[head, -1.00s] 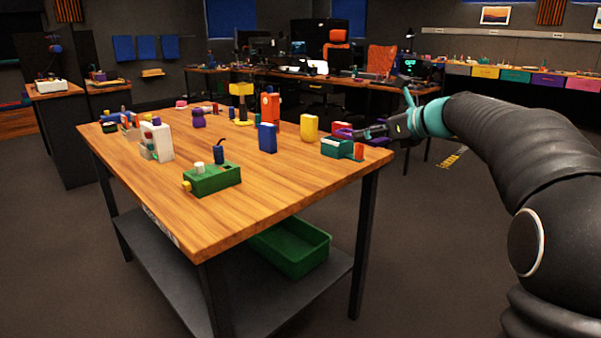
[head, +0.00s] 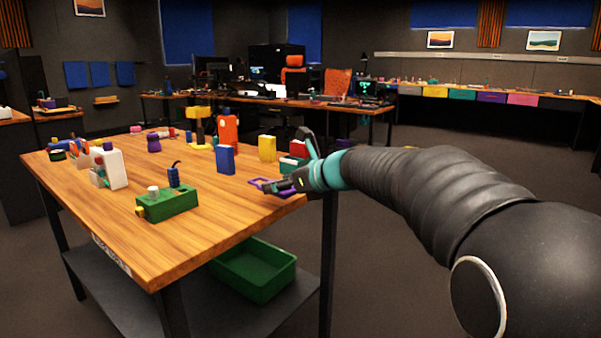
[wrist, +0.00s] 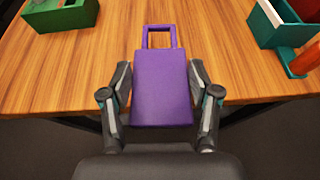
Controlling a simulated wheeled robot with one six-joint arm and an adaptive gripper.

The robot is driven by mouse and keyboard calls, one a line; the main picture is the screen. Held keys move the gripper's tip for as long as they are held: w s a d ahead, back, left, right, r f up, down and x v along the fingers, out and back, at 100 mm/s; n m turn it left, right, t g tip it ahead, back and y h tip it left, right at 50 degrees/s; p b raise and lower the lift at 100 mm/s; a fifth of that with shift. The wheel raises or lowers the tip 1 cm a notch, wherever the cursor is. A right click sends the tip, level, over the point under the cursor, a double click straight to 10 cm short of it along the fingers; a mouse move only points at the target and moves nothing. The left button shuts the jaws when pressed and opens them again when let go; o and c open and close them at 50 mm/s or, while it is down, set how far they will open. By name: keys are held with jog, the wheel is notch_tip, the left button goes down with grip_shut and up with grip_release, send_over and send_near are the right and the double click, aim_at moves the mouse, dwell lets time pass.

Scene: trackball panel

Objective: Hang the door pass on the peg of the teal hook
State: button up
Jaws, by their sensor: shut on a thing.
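The door pass appears to be the flat purple piece (wrist: 162,92) with an open rectangular loop at its far end. My gripper (wrist: 161,80) is shut on its sides, with the loop pointing away from me over the tabletop. In the head view my gripper (head: 293,184) holds the purple pass (head: 266,185) near the table's right edge. A teal box-like thing (wrist: 262,28) with red and white parts shows at the upper right of the wrist view, apart from the pass. I cannot make out a teal hook with a peg for certain.
The wooden table (head: 215,215) has a green block device (head: 168,203), a blue block (head: 225,160), a yellow block (head: 267,149) and a white bottle-like thing (head: 113,167). A green bin (head: 255,270) sits on the lower shelf. Bare wood lies ahead of the pass.

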aim_at(281, 207)
jog(key=shift+f, duration=1.85)
jog(key=shift+f+b, duration=0.25)
jog(key=shift+b, duration=0.1)
jog(key=o, duration=1.1)
jog(key=shift+c, duration=0.2)
jog(key=v, duration=1.4)
jog(key=shift+r, duration=0.25)
